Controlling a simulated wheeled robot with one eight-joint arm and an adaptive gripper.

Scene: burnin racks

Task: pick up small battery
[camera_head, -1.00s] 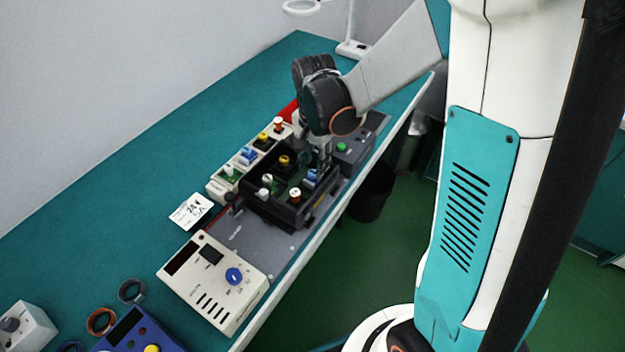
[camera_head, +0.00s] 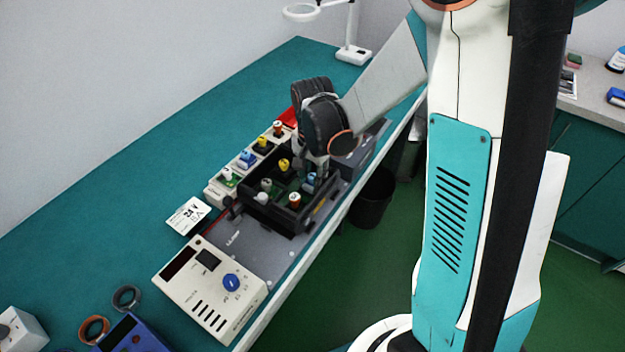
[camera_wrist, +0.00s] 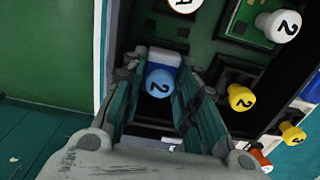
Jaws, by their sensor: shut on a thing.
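My gripper (camera_wrist: 163,88) is shut on a blue-topped piece (camera_wrist: 159,82) marked 2, with a finger on each side of it. In the head view my gripper (camera_head: 314,170) is low at the right side of a black open tray (camera_head: 281,225), and the blue piece (camera_head: 310,180) shows beside the fingers. The piece appears still down in its place in the tray. Its lower part is hidden. I cannot make out a thing that plainly looks like a battery.
The tray also holds yellow (camera_head: 283,165), white (camera_head: 265,185) and orange-white (camera_head: 294,200) topped pieces close by. A pale rack (camera_head: 213,190) with similar pieces stands behind. A cream meter box (camera_head: 210,288) is in front. The teal bench (camera_head: 130,210) is clear at left.

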